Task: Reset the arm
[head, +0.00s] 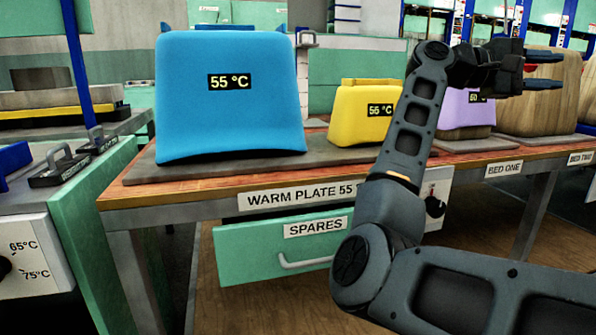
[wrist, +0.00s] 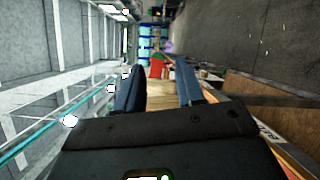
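My arm is raised and bent in front of the bench in the head view. My gripper (head: 558,71) points to the right, level with the top of the wooden block (head: 535,105) at the right. Its two fingers are apart, with nothing seen between them. In the wrist view my gripper (wrist: 160,78) also shows two separated dark fingers with an empty gap. The wrist picture is turned on its side.
A bench labelled warm plate (head: 172,200) carries a blue block (head: 230,115), a yellow block (head: 357,115) and a purple block (head: 466,108), partly hidden by my arm. A green drawer (head: 250,248) is below. A green cabinet with dial (head: 25,250) stands left.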

